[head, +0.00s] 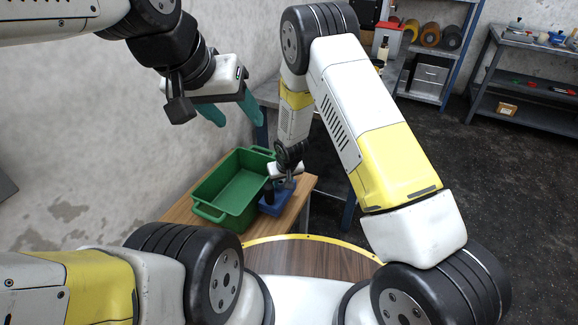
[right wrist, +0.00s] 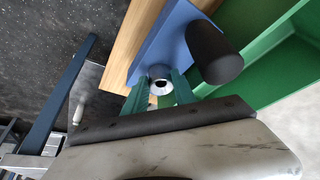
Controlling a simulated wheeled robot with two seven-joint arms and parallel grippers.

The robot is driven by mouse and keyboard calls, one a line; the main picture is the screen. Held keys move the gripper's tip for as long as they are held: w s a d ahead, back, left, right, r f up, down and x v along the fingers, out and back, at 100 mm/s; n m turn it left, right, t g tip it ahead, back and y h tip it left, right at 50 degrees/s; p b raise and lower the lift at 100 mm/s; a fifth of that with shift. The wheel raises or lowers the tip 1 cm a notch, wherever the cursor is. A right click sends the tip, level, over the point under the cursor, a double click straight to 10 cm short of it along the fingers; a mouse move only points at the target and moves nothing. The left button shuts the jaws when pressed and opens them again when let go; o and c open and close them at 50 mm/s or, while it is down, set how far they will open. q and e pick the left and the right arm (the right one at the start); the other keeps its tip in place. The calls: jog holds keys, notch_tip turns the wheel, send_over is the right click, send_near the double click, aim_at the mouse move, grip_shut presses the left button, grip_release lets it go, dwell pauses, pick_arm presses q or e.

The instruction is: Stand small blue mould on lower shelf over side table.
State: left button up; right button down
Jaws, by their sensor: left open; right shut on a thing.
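A blue block that I take for the small blue mould (head: 273,206) sits on the wooden table beside a green crate. A dark cylinder stands up from it; both also show in the right wrist view (right wrist: 160,38). My right gripper (head: 285,184) reaches down at it. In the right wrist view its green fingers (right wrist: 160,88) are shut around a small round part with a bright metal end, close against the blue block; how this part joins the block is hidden. My left gripper (head: 232,112) is open and empty, high at left, near the wall. I cannot make out the lower shelf.
The green crate (head: 212,215) is empty and fills much of the wooden table (head: 180,212). A grey bench with blue legs (head: 268,92) stands behind. Racks (head: 432,75) and a shelf unit (head: 520,105) stand farther back. The dark floor at right is open.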

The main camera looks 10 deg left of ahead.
aim_at(282, 189)
jog(key=shift+f, duration=1.65)
jog(key=shift+f, duration=0.1)
jog(key=c, duration=1.3)
grip_release()
jog(key=shift+s+f, duration=0.1)
jog(key=shift+o, duration=1.4)
